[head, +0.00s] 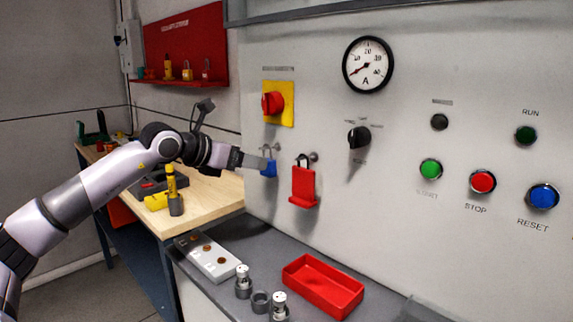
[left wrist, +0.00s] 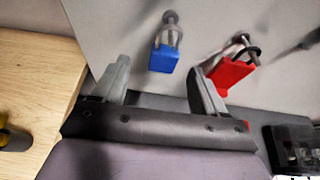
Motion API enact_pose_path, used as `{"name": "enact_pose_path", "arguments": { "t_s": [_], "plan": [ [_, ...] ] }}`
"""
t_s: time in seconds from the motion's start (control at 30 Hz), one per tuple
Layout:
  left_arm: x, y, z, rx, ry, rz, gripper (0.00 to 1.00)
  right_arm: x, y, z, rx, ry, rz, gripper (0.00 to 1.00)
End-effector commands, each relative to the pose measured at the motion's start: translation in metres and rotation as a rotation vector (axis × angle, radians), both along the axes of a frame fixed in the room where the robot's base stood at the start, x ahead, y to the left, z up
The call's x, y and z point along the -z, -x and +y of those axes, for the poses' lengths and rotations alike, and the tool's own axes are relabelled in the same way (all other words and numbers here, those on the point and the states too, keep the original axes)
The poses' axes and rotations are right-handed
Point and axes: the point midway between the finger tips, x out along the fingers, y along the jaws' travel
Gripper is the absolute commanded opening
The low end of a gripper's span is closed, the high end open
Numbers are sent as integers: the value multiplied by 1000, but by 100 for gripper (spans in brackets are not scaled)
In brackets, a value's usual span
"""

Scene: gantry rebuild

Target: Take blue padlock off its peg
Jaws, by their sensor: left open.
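The blue padlock (head: 268,169) hangs by its shackle from a peg on the grey panel, below the yellow switch plate. It also shows in the left wrist view (left wrist: 164,60), with its shackle around the peg (left wrist: 170,17). My left gripper (head: 257,163) is open at the padlock. In the left wrist view, the left gripper's fingers (left wrist: 158,68) stand apart, with the blue body ahead between their tips; I see no grip on it. Contact cannot be told. My right gripper is not in view.
A red tag (head: 304,187) hangs on the peg just right of the padlock, near the right finger. A red tray (head: 322,286) and a grey box (head: 208,258) sit on the ledge below. A wooden bench (head: 205,200) with tools stands at left.

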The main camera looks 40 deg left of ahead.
Motion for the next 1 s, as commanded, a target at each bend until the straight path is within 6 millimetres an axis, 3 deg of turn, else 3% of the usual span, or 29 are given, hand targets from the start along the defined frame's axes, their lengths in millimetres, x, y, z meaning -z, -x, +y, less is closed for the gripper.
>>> {"name": "enact_pose_path", "arguments": {
  "t_s": [0.47, 0.7, 1.0],
  "plan": [
    [8, -21, -3, -1, 1, 0, 72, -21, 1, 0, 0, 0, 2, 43],
    [21, -45, -12, 0, 2, -1, 72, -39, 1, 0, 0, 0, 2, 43],
    [32, -63, -12, 0, -2, 0, 72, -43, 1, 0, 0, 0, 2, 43]
  ]
}}
